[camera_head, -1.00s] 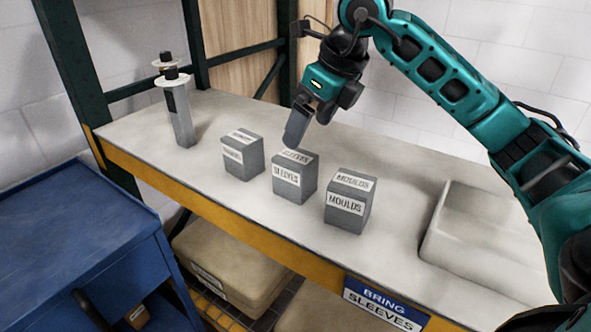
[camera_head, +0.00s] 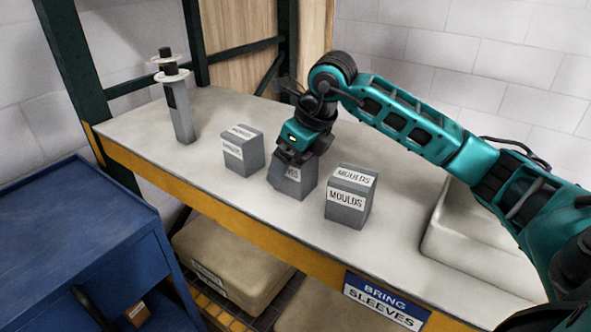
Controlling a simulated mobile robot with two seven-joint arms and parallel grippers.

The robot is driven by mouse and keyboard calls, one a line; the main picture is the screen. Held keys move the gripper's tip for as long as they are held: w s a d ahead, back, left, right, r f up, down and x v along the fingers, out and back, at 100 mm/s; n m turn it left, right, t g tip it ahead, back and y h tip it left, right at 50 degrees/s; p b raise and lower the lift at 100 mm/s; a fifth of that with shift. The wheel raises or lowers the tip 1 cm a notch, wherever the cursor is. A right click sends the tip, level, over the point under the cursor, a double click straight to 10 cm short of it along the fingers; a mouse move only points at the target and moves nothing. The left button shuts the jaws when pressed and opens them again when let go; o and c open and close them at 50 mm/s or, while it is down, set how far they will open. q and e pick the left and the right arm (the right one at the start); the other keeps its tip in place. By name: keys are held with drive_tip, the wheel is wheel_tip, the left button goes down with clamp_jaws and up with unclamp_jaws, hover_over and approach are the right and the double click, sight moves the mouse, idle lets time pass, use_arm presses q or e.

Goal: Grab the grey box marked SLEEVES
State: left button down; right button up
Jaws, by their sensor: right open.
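The grey SLEEVES box (camera_head: 291,183) stands on the shelf in the middle of a row of three grey boxes. Its top and much of its front label are hidden by my right gripper (camera_head: 290,162). The right gripper has come down over the box from above, with its fingers at the upper part of the box. It is open; whether the fingers touch the box I cannot tell. My left gripper is not in view.
A grey MOULDS box (camera_head: 348,207) stands close to the right, and another labelled grey box (camera_head: 243,158) to the left. A grey pipette-like post (camera_head: 180,113) stands at the back left. A pale bin (camera_head: 470,235) is at the right. A blue cabinet (camera_head: 75,240) is at lower left. A sign (camera_head: 385,300) reads BRING SLEEVES.

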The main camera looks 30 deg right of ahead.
drive_tip(key=c, duration=1.2)
drive_tip(key=shift+c, duration=0.4)
drive_tip(key=shift+r, duration=0.2)
